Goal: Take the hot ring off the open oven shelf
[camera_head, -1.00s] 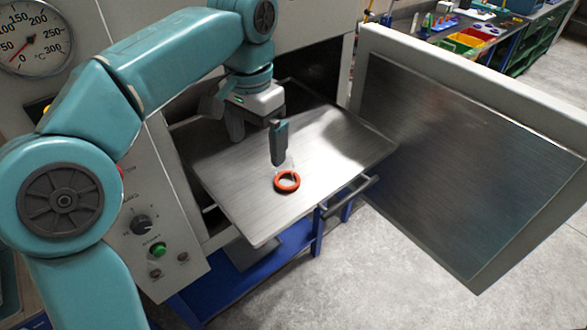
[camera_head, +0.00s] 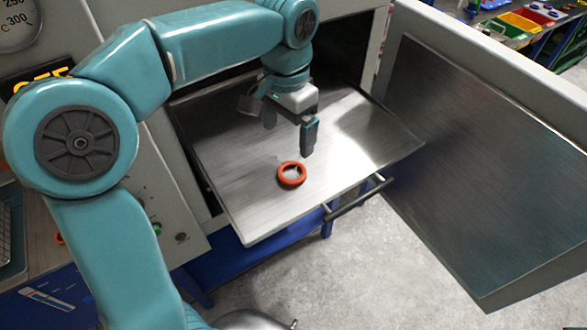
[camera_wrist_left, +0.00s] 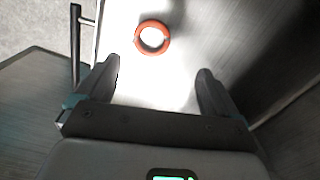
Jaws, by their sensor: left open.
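The orange-red ring (camera_head: 291,174) lies flat on the pulled-out metal oven shelf (camera_head: 240,205). My left gripper (camera_head: 290,138) is above the shelf, behind the ring and nearer the oven opening. In the left wrist view the ring (camera_wrist_left: 152,37) lies beyond the fingertips, a little left of the middle between them. The left gripper (camera_wrist_left: 160,80) is open and empty, its two fingers wide apart. It does not touch the ring. My right gripper is in neither view.
The oven door (camera_head: 490,150) stands open at the right. A bar handle (camera_head: 358,198) runs along the shelf's front edge. The control panel (camera_head: 165,190) is at the left, partly behind my arm. The rest of the shelf is clear.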

